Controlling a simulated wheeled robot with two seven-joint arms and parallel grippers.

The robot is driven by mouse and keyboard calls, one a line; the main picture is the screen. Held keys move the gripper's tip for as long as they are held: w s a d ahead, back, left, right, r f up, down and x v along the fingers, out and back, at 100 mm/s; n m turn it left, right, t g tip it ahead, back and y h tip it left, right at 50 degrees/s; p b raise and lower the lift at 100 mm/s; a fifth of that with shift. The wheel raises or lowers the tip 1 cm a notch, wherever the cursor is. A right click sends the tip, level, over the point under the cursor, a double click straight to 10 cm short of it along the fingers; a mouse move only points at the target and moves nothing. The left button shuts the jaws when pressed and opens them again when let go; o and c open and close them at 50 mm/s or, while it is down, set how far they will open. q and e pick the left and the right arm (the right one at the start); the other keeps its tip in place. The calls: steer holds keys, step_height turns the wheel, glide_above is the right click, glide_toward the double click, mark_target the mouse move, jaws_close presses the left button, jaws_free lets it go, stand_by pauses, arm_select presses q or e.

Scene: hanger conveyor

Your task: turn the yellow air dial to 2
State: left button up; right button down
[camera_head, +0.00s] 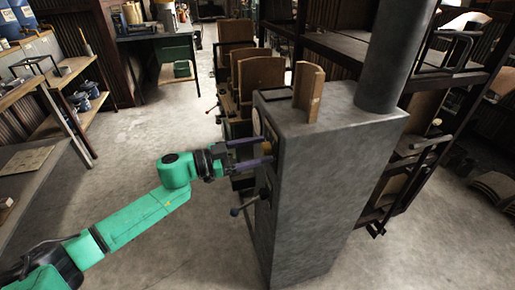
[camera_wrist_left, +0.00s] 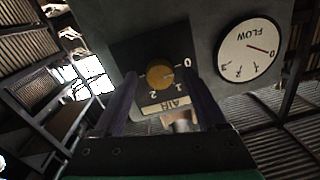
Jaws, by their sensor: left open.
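The yellow air dial (camera_wrist_left: 158,73) is a round knob on a dark plate (camera_wrist_left: 128,62) on the grey machine, seen in the left wrist view. The plate carries an AIR label (camera_wrist_left: 166,106) and numbers, with 0 at the right and 2 below the knob. I cannot tell for sure which number the knob marks. My left gripper (camera_head: 255,152) is open, its two purple fingers pointing at the machine's side face. In the left wrist view the fingers stand either side of the knob, apart from it. The head view hides the dial. My right gripper is not in view.
A FLOW gauge (camera_wrist_left: 247,50) with a red needle near 0 sits beside the dial plate. A lever (camera_head: 246,204) sticks out of the grey machine (camera_head: 320,180) below my gripper. Brown boards (camera_head: 262,76) hang behind. The floor (camera_head: 150,130) left of the machine is clear.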

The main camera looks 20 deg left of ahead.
arm_select(q)
jaws_close()
